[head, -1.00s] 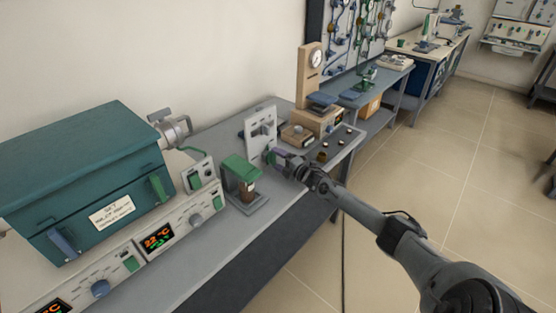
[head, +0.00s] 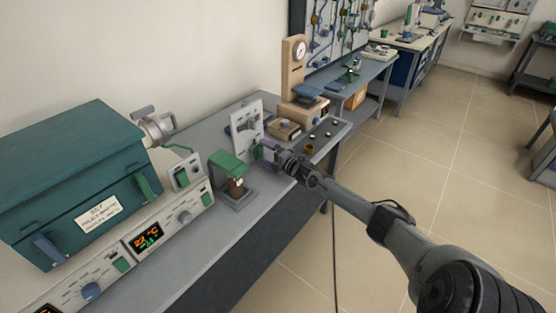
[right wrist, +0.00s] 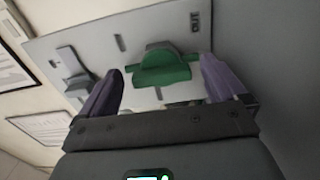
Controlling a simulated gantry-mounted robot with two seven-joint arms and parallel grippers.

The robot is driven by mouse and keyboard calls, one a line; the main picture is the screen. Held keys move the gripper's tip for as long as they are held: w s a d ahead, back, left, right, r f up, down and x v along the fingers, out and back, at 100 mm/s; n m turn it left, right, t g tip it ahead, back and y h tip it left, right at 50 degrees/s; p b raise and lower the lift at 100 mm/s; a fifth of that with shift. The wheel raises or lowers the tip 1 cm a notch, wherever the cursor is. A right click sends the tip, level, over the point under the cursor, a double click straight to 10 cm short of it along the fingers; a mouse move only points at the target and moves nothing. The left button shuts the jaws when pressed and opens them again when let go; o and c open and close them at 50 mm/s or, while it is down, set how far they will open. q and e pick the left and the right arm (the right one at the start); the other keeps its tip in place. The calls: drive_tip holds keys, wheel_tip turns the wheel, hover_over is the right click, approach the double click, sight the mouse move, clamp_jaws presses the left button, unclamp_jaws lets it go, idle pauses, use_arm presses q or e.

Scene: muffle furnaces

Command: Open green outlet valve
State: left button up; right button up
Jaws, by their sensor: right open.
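The green outlet valve handle (right wrist: 162,68) sits on an upright light panel (right wrist: 100,35) marked "OUT" in the right wrist view. The same panel (head: 241,126) stands on the grey bench in the head view. My right gripper (right wrist: 160,82) is open, with its two purple fingers on either side of the green handle and a gap visible on both sides. In the head view my right gripper (head: 262,152) is at the panel's lower front and hides the green handle there. A second, grey handle (right wrist: 74,73) is on the panel to the left. My left gripper is not in view.
A teal furnace (head: 75,175) with a control panel stands at left. A green-topped device (head: 231,166) stands on the bench just left of my right gripper. A beige gauge stand (head: 293,68) and small items are behind the panel.

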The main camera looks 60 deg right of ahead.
drive_tip(key=s+p, duration=0.1)
drive_tip(key=s, duration=0.2)
drive_tip(key=s+a+p, duration=0.1)
drive_tip(key=s, duration=0.2)
drive_tip(key=s+p, duration=0.2)
drive_tip(key=s, duration=0.1)
drive_tip(key=shift+a, duration=0.3)
drive_tip(key=shift+s+a, duration=0.1)
drive_tip(key=shift+s, duration=0.5)
